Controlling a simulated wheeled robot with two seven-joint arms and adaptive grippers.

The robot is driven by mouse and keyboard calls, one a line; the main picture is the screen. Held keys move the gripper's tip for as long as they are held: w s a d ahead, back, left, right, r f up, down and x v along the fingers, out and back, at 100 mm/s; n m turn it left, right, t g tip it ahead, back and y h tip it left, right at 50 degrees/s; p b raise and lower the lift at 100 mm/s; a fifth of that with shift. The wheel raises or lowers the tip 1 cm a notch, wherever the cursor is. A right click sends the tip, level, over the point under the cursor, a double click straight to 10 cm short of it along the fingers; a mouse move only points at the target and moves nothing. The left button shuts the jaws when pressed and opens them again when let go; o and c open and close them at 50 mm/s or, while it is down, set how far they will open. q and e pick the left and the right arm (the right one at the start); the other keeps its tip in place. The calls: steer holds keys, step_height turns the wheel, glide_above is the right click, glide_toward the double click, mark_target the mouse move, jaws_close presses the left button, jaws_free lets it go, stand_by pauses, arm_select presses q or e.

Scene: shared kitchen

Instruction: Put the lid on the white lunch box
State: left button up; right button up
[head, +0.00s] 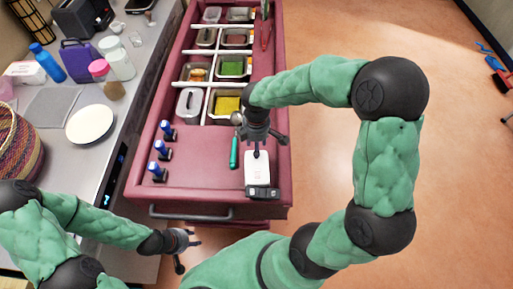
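A small white box-like object (257,168) lies near the front edge of the red cart, with a dark grey piece at its near end. I cannot tell whether it is the lunch box, its lid or something else. My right gripper (264,142) hangs over its far end with fingers spread; I cannot tell whether they touch it. My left gripper (186,252) is open and empty, low in front of the cart and away from the white object. No lid can be made out clearly.
The red cart (205,190) holds several food containers in a white-divided rack. Several blue-capped bottles (159,148) stand at its left, with a green-handled tool (234,153) near the middle. The counter at left bears a white plate (90,124) and a basket (18,145).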

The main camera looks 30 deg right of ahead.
step_height(320, 180, up, 8)
steer(key=p, duration=0.1)
stand_by(0.7)
